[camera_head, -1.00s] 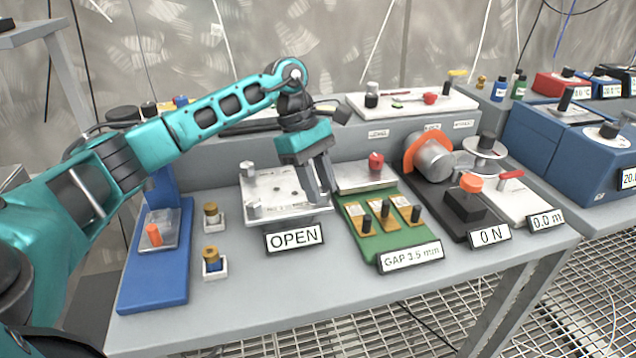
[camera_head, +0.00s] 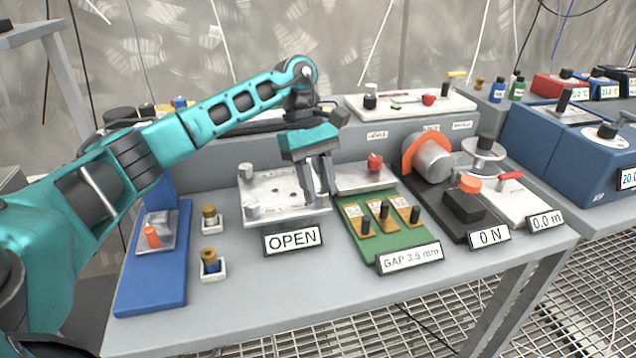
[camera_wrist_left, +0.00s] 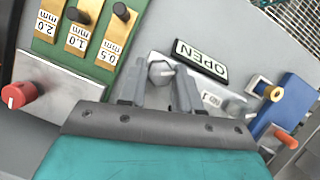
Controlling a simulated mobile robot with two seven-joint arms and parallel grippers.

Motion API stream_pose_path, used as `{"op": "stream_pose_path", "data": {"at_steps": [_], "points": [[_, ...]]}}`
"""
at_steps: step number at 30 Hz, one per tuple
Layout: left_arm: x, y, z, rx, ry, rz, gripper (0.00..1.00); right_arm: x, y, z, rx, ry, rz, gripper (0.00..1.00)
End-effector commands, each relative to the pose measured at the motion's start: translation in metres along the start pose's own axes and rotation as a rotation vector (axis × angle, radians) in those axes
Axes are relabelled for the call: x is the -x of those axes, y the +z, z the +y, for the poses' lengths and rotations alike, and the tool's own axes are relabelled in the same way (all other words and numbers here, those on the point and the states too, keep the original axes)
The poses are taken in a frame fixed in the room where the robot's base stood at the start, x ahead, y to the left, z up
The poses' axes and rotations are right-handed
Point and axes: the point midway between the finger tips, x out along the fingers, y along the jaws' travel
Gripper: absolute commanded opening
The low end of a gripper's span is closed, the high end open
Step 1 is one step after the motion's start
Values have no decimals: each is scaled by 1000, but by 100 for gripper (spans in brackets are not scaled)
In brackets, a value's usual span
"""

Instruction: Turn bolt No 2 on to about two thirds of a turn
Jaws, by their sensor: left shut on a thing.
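A pale metal plate (camera_head: 285,210) lies on the bench behind a sign reading OPEN (camera_head: 293,239). Grey bolts stand at its corners, one at the back left (camera_head: 246,171) and one at the front left (camera_head: 252,203). My left gripper (camera_head: 322,194) points down at the plate's front right corner. In the left wrist view, its fingers stand on either side of a grey bolt head (camera_wrist_left: 160,72), and it is shut on this bolt. The fingers hide this bolt in the head view. I cannot read a bolt number. My right gripper is not in view.
A red knob (camera_head: 375,162) stands on a block right of the plate. A green board (camera_head: 390,250) with gauge pieces lies in front of it. Two small brass pieces in white holders (camera_head: 210,268) and a blue stand (camera_head: 152,290) are at the left. Bench front is clear.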

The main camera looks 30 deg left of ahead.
Motion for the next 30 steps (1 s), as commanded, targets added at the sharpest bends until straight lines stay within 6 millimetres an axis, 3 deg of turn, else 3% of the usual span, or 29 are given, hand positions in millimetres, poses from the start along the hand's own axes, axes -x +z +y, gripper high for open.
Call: {"op": "stream_pose_path", "data": {"at_steps": [2,3,10,20,23,30], "points": [[1,0,0,1,3,2,2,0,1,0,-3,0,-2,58],[1,0,0,1,3,2,37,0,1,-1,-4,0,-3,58],[0,0,0,2,2,1,58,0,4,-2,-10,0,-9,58],[6,0,0,2,3,1,58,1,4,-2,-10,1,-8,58],[21,0,1,3,5,2,58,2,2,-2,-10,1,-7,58],[75,1,1,2,6,1,58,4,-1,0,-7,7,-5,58]]}}
